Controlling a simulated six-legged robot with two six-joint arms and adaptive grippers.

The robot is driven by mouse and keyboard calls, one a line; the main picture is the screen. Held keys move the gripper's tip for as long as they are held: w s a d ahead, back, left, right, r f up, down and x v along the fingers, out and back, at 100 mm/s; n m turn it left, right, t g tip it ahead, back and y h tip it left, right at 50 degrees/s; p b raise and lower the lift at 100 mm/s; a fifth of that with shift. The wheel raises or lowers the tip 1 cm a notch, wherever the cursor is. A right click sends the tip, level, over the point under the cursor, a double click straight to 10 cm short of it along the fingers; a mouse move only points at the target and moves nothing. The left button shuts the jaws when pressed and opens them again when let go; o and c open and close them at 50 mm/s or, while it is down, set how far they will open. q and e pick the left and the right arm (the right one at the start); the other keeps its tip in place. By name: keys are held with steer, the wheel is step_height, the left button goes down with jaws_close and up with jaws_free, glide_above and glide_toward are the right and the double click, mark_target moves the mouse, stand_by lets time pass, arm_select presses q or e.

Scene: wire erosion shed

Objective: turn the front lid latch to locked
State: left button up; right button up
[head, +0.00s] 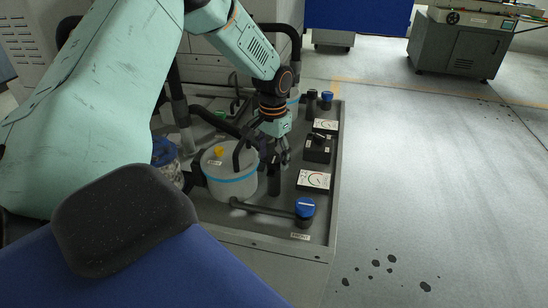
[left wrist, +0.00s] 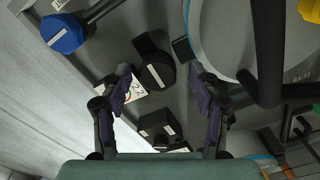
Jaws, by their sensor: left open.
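A black round post (head: 274,182) stands beside the grey canister with a blue band (head: 232,188); I take it for the front lid latch, but cannot be sure. In the left wrist view the post's dark round top (left wrist: 158,76), with a pale mark, shows between the finger tips. My left gripper (head: 278,157) is open and empty above it, pointing down; its spread fingers also show in the left wrist view (left wrist: 161,82). Contact with the post cannot be told. My right gripper is not in view.
A blue-capped valve (head: 304,208) stands at the front right corner of the grey platform. Dial cards (head: 313,180) and a black box with a lever (head: 318,147) lie along its right side. A yellow knob (head: 219,152) tops the canister.

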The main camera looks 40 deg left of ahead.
arm_select(q)
steer(key=shift+d+r, duration=0.15)
steer(key=shift+d, duration=0.05)
steer(key=shift+a, duration=0.15)
steer(key=c, duration=1.2)
